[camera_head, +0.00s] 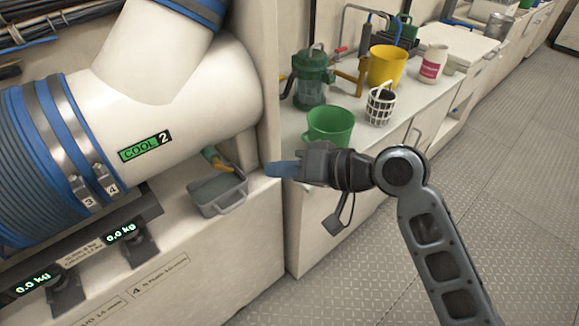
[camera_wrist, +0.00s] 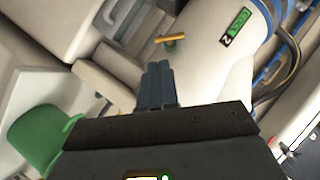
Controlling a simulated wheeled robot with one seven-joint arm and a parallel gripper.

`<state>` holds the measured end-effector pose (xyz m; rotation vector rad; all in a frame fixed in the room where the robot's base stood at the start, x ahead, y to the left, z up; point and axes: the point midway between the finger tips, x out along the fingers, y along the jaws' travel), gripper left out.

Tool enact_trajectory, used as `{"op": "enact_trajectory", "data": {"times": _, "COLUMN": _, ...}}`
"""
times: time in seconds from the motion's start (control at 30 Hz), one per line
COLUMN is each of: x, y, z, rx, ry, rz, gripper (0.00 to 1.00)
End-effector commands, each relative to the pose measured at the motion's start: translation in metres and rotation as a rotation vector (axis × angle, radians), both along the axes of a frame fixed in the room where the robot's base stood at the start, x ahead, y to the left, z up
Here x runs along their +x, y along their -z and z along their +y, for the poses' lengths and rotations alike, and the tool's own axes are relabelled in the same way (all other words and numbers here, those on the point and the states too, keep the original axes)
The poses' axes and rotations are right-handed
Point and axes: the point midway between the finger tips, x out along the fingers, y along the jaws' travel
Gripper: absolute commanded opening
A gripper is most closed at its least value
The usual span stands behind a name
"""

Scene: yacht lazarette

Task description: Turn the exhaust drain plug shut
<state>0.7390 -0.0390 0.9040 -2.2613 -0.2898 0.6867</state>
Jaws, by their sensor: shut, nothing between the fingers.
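The exhaust drain plug (camera_head: 211,156) has a yellow handle and a green part, and sits low on the white exhaust pipe (camera_head: 190,90), partly hidden by it in the head view. In the wrist view the plug's yellow T-shaped handle (camera_wrist: 178,38) stands just beyond my fingertips. My gripper (camera_head: 270,169) is shut and empty, its blue fingers together and pointing left towards the plug, with a gap between. The fingers also show in the wrist view (camera_wrist: 158,66), apart from the handle.
A grey tray (camera_head: 224,204) sits below the plug. A wall panel edge (camera_head: 268,90) stands between the pipe bay and the bench. A green bucket (camera_head: 331,126), white basket (camera_head: 380,104) and yellow bucket (camera_head: 388,67) stand on the bench. The floor at right is clear.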

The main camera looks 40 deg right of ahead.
Motion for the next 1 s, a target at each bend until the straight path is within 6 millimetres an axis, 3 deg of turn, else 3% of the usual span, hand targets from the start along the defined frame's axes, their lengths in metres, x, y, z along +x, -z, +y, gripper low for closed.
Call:
{"op": "enact_trajectory", "data": {"times": 0.3, "x": 0.051, "y": 0.023, "z": 0.025, "rx": 0.0, "ry": -0.001, "rz": 0.001, "gripper": 0.0}}
{"op": "enact_trajectory", "data": {"times": 0.5, "x": 0.072, "y": 0.033, "z": 0.034, "rx": -0.001, "ry": 0.0, "rz": 0.0, "gripper": 0.0}}
{"op": "enact_trajectory", "data": {"times": 1.0, "x": 0.078, "y": 0.037, "z": 0.037, "rx": -0.001, "ry": 0.001, "rz": -0.001, "gripper": 0.0}}
